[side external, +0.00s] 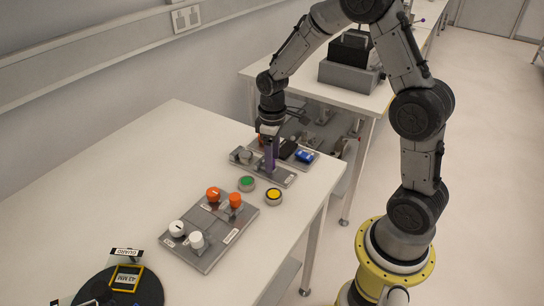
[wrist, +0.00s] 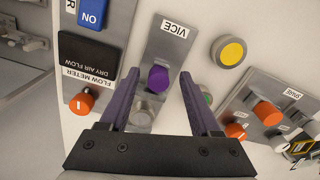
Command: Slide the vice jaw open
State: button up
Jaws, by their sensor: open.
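The vice is a grey plate (wrist: 166,51) with a white VICE label in the wrist view. It carries a purple knob (wrist: 158,79) and a grey round post (wrist: 143,108). In the side view the plate (side external: 284,179) lies near the table's far end, with the grey post (side external: 245,157) at its left. My gripper (wrist: 159,74) is open, its two fingers pointing at the plate. In the wrist view the purple knob appears between the fingertips, with no visible contact. In the side view my gripper (side external: 269,160) is low over the plate and hides the knob.
A yellow button (side external: 273,195) and a green button (side external: 247,183) stand close in front of the vice. A panel with orange and white knobs (side external: 207,232) lies nearer the camera. A blue switch (side external: 305,156) and an orange flow-meter knob (wrist: 81,103) are on the vice's other side.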

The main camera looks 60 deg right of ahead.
notch_tip(320, 180, up, 14)
dwell(0.6)
jog(key=shift+a, duration=0.1)
jog(key=s+a+r+t, duration=0.3)
jog(key=s+a+r, duration=0.2)
jog(key=s+r, duration=0.3)
jog(key=s+a+f+m+t, duration=0.2)
jog(key=s+f+m, duration=0.1)
jog(key=s, duration=0.9)
jog(key=shift+a+f+t, duration=0.2)
jog(key=shift+f+t, duration=0.1)
jog(key=shift+f, duration=0.25)
